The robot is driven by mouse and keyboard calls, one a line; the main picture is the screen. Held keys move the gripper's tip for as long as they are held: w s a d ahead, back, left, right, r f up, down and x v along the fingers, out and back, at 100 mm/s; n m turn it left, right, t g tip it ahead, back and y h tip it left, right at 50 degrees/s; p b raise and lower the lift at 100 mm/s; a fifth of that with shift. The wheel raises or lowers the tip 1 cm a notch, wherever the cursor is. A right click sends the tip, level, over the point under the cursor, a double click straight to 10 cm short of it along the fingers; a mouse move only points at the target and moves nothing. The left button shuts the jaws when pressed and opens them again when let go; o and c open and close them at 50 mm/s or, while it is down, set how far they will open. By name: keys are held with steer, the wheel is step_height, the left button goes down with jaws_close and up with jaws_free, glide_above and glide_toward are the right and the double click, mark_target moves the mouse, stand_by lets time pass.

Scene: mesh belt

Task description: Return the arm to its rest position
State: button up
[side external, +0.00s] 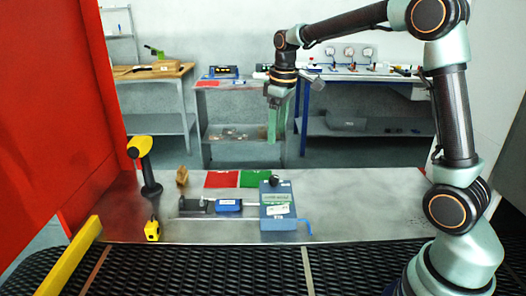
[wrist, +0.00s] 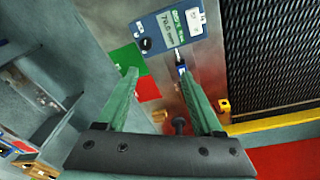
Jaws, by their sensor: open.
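My gripper (side external: 278,125) hangs from the raised arm, pointing down, well above the metal table (side external: 370,205). Its two green fingers are apart with nothing held between them. The wrist view also shows the open gripper (wrist: 158,75), with the table below between the fingers. A blue instrument box (side external: 277,212) with a black knob and a display stands on the table, below the gripper in the picture. The box also shows at the top of the wrist view (wrist: 160,47).
A blue block (side external: 229,205) sits on a slide left of the box. Behind lie red (side external: 222,179) and green (side external: 254,179) pads. A yellow-black handheld tool (side external: 143,160), small yellow item (side external: 152,231) and brown block (side external: 182,176) stand left. Black mesh (side external: 200,275) runs along the front.

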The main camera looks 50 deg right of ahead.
steer(key=s+a+r+m+t, duration=0.1)
steer(key=s+a, duration=0.3)
steer(key=s, duration=0.4)
steer(key=s+a+r+m+t, duration=0.1)
steer(key=s+a+m+t, duration=0.1)
steer(key=s, duration=0.6)
steer(key=shift+s+a+m+t, duration=0.4)
steer(key=shift+a+t, duration=0.2)
steer(key=shift+a, duration=0.45)
